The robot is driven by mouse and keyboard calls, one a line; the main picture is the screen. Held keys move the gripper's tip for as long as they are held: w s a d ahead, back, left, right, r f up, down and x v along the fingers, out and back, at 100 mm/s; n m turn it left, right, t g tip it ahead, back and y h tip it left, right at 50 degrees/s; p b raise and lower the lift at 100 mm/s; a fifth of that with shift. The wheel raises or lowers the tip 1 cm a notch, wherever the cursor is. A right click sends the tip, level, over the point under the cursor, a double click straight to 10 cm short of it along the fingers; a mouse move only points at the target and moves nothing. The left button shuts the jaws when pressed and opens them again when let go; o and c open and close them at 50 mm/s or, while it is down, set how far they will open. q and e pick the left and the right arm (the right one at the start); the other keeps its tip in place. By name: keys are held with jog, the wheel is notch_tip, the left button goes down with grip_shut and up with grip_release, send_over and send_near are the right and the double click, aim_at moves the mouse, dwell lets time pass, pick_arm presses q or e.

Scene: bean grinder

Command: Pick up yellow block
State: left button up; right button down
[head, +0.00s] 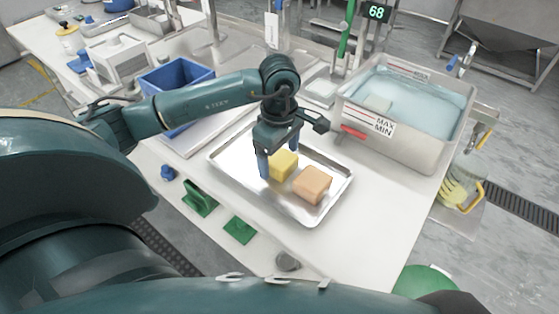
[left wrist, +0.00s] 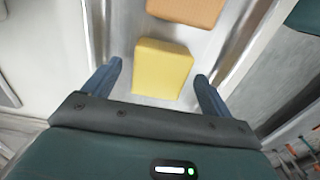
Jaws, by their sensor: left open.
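The yellow block (head: 283,165) lies on the metal tray (head: 228,157), just left of an orange-tan block (head: 313,185). My left gripper (head: 279,156) is open above the tray, at the yellow block. In the left wrist view, the yellow block (left wrist: 161,68) lies just ahead of and between the two blue fingertips (left wrist: 158,70), with space on both sides. The orange-tan block (left wrist: 186,10) is beyond it at the top of that view. My right gripper does not show.
A clear tub of bluish liquid (head: 405,105) stands right of the tray. A blue bin (head: 177,78) is behind it to the left. Green pieces (head: 199,199) and a small blue item (head: 168,172) lie near the table's front edge. The tabletop (head: 375,215) right of the tray is clear.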

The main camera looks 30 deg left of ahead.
pick_arm(q)
jog(key=shift+f, duration=0.55)
jog(key=shift+r, duration=0.1)
jog(key=c, duration=1.2)
